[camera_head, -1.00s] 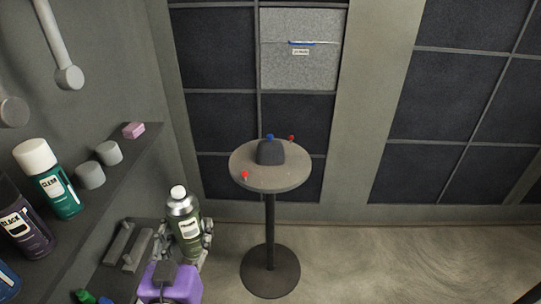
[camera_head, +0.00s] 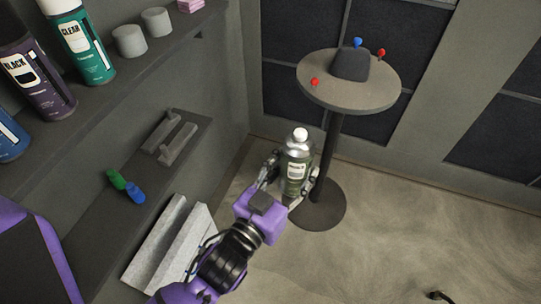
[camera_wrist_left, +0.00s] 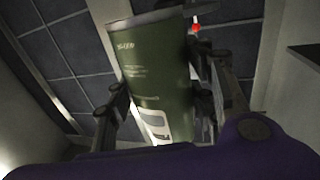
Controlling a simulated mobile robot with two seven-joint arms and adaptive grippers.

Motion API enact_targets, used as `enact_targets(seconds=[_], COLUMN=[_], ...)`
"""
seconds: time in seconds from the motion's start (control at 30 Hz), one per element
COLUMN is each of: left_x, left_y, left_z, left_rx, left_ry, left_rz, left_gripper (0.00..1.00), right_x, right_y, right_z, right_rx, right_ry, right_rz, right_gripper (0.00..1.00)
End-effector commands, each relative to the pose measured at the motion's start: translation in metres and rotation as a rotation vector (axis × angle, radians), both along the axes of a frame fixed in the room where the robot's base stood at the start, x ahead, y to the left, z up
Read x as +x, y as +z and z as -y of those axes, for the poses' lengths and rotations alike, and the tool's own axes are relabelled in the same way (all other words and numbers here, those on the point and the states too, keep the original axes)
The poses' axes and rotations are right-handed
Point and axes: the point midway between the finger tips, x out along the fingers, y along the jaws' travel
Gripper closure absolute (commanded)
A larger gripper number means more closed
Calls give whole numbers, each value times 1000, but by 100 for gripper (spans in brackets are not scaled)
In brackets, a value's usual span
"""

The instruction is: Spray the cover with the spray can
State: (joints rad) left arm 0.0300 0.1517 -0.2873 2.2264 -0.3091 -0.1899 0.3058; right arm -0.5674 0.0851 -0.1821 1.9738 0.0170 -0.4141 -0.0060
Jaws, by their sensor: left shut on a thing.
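My left gripper (camera_head: 288,186) is shut on a green spray can (camera_head: 296,172) with a white nozzle, held upright in the air in front of the round table's stand. The can also fills the middle of the left wrist view (camera_wrist_left: 160,80), between both fingers. The dark grey cover (camera_head: 350,65) stands on the small round table (camera_head: 318,88), above and to the right of the can in the head view. The can is apart from the cover. My right gripper is not in view.
Shelves at left hold a black can (camera_head: 38,75), a teal can (camera_head: 82,42), grey cups (camera_head: 130,40) and grey brackets (camera_head: 170,140). Red (camera_head: 314,81) and blue (camera_head: 358,42) pins are on the table. The floor at right is mostly clear.

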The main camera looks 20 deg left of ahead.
Motion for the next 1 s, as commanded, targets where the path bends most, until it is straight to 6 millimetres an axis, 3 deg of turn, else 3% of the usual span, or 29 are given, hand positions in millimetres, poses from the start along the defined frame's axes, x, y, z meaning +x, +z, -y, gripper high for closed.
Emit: enact_targets(seconds=[0.03,0.1,0.3,0.43,0.63,1.0], left_x=[6,15,33,38,47,89], left_y=[-24,-38,-67,-81,-82,-83], left_z=[12,26,56,67,69,69], left_rx=[2,2,2,2,-1,0], left_ry=[-34,-71,-156,-191,-199,-197], left_rz=[-1,0,1,1,7,4], left_gripper=[100,100,100,100,100,100], right_x=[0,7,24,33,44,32], right_y=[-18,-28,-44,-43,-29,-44], right_z=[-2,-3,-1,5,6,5], right_rx=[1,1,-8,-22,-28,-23], right_ry=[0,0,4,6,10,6], right_rz=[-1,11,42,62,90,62], right_gripper=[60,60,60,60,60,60])
